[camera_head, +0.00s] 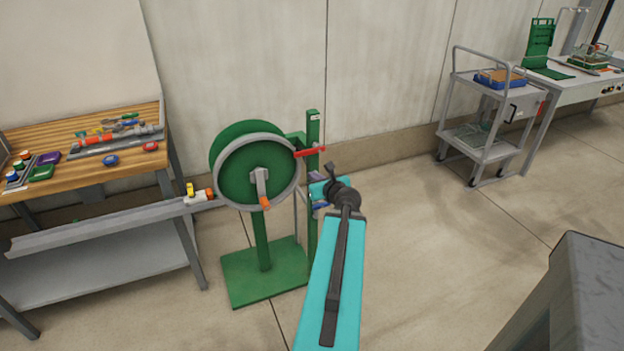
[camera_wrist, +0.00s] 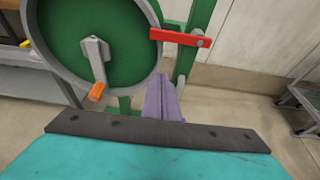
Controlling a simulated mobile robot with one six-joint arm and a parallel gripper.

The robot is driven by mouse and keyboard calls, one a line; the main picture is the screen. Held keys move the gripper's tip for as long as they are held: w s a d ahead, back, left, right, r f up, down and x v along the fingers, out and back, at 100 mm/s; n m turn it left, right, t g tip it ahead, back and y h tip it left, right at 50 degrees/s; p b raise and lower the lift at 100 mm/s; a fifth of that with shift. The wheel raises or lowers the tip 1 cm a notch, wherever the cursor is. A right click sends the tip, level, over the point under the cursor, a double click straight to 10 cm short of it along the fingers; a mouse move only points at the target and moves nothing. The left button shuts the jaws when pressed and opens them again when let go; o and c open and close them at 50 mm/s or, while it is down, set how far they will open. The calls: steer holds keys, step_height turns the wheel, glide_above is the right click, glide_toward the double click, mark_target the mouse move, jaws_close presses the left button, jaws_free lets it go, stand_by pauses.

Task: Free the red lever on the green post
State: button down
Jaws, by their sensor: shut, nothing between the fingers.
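The red lever (camera_head: 310,152) sticks out sideways near the top of the green post (camera_head: 313,125), beside the green reel. In the wrist view the red lever (camera_wrist: 178,37) lies roughly level across the green post (camera_wrist: 203,14), with a bolt head near its right end. Its left end is close to the reel's grey rim. My gripper (camera_wrist: 165,84) shows as purple fingers, shut and empty, below the lever and apart from it in the picture. In the head view my arm hides most of the gripper and part of the post.
The green reel (camera_head: 233,165) has a grey rim and a crank with an orange handle (camera_head: 265,202), left of the post. A wooden workbench (camera_head: 60,140) with parts and a grey rail (camera_head: 110,228) stand at left. A grey cart (camera_head: 470,142) stands back right. Floor between is clear.

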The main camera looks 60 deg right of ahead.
mark_target(308, 150)
steer(key=shift+b+x, duration=1.1)
steer(key=shift+b, duration=1.8)
steer(key=w+d+r+p, duration=0.1)
steer(key=w+d, duration=0.3)
steer(key=w, duration=0.1)
steer(key=shift+w+r, duration=0.3)
steer(key=shift+d, duration=0.1)
